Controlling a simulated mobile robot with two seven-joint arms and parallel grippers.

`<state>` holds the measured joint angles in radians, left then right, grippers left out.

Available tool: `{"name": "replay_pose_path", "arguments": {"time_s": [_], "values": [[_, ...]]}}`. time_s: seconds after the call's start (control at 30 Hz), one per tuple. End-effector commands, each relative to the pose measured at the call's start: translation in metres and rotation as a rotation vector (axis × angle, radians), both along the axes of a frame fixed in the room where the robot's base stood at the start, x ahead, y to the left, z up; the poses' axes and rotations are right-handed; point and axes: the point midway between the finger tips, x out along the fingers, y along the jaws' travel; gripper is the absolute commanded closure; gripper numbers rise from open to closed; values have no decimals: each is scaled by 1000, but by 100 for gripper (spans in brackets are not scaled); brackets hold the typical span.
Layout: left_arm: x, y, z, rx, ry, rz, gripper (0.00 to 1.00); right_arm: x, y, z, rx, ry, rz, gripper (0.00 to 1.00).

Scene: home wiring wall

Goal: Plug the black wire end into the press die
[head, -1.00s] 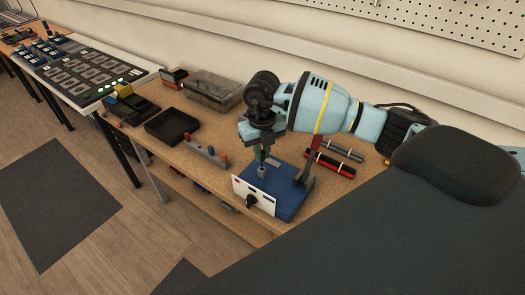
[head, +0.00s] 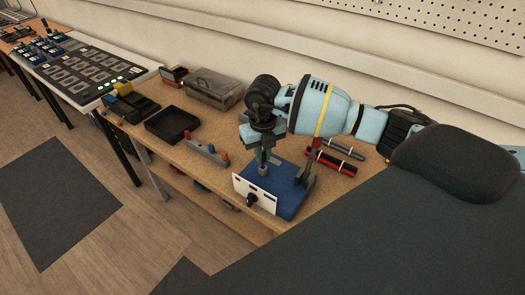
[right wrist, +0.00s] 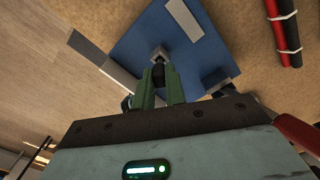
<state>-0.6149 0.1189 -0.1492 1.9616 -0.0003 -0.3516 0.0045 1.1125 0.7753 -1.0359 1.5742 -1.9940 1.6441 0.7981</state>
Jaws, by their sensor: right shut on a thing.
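The press has a blue base (head: 291,200), a white front panel (head: 243,190) with a black knob, and a dark upright at its right. A small grey block, which looks like the press die (head: 264,171), stands on the base. My right gripper (head: 262,158) points down just above this block. In the right wrist view its green fingers (right wrist: 161,84) are shut on the black wire end (right wrist: 158,72), whose tip lines up with the grey die (right wrist: 159,53). I cannot tell whether the tip is inside the die. My left gripper is out of view.
Red and black wire rolls (head: 333,164) lie behind the press at the right. A small rack with coloured pegs (head: 205,153), a black tray (head: 172,125) and a clear-lidded box (head: 213,88) stand to the left. Bare bench lies between them.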

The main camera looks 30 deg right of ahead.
Motion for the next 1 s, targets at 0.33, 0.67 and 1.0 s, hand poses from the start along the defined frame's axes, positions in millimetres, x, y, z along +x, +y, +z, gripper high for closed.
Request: {"name": "replay_pose_path", "arguments": {"time_s": [0.33,0.67,1.0], "values": [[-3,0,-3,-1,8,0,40,0,0,-8,0,0,0,100],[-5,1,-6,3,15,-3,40,0,0,-15,0,0,0,100],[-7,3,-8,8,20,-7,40,0,0,-21,0,0,0,84]]}}
